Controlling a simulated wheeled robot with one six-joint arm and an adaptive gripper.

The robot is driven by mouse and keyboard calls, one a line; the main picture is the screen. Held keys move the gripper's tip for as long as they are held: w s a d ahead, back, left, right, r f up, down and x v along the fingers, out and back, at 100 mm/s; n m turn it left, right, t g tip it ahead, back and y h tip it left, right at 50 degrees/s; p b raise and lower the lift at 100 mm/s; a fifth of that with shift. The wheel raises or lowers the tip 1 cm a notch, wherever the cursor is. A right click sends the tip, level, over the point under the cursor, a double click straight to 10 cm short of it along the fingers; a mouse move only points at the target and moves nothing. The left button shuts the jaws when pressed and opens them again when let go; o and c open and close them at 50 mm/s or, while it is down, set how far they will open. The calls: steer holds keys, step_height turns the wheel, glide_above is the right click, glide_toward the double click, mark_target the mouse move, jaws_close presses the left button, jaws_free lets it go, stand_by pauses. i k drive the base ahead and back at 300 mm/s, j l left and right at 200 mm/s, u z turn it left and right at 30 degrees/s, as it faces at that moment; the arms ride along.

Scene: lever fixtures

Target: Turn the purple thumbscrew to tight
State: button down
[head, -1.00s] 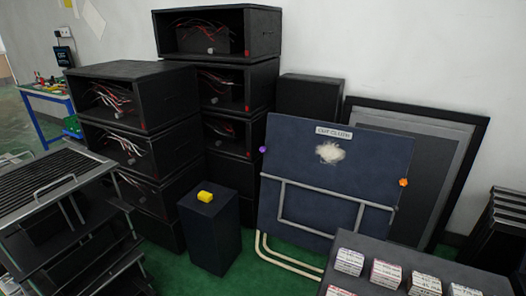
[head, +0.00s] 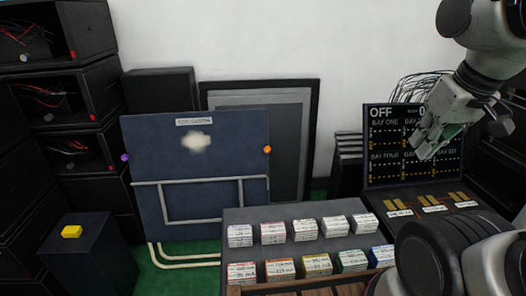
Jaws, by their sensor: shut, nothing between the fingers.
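The purple thumbscrew (head: 125,157) is a small knob on the left edge of a dark blue board (head: 200,150). Its marking or turn position is too small to tell. An orange knob (head: 267,149) sits on the board's right edge. My gripper (head: 425,150) is at the upper right, in front of a panel of bay lettering, far to the right of the purple thumbscrew. It is shut and holds nothing.
A tray (head: 262,215) with several stacks of labelled cards stands in front of the board. The dark bay panel (head: 385,165) stands at right.

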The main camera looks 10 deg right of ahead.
mark_target(125, 157)
steer(key=k+j+u, duration=0.1)
steer(key=u, duration=0.15)
steer(key=k+j+u, duration=0.1)
steer(key=u, duration=0.15)
steer(key=j+z, duration=0.25)
steer(key=j, duration=0.65)
steer(key=j+z, duration=0.25)
steer(key=j, duration=0.6)
